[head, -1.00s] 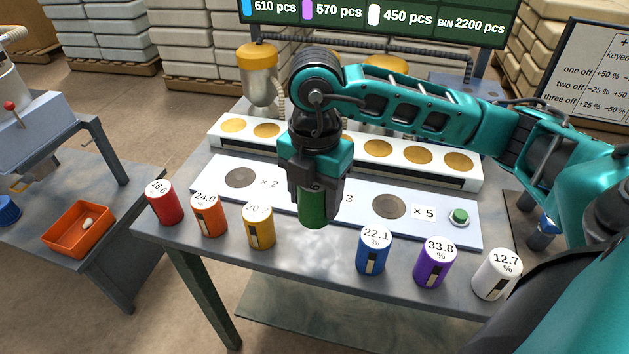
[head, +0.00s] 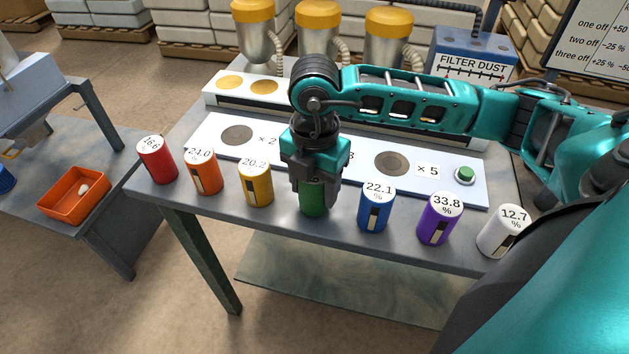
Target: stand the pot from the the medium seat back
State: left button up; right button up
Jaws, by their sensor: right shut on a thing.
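My right gripper (head: 312,190) points straight down and is shut on a green pot (head: 313,202). The pot is upright at the front of the table, in the row between the yellow pot (head: 256,187) and the blue pot (head: 375,212). Its base looks level with its neighbours' bases; I cannot tell whether it touches the table. My gripper hides its top. On the white board (head: 207,135) behind, a dark round seat (head: 237,135) marked x 2 and another (head: 391,164) marked x 5 look empty. My gripper hides the middle seat; only a 3 shows. My left gripper is not in view.
Red (head: 156,160), orange (head: 204,172), purple (head: 440,218) and white (head: 500,231) pots stand in the same row. A green button (head: 465,174) is at the board's right end. An orange tray (head: 75,194) sits on the left table.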

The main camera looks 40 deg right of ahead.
jog(key=shift+f+b, duration=0.45)
jog(key=shift+f, duration=0.05)
jog(key=o, duration=1.2)
notch_tip(320, 180, up, 13)
jog(key=shift+r+p, duration=0.1)
jog(key=shift+p, duration=0.45)
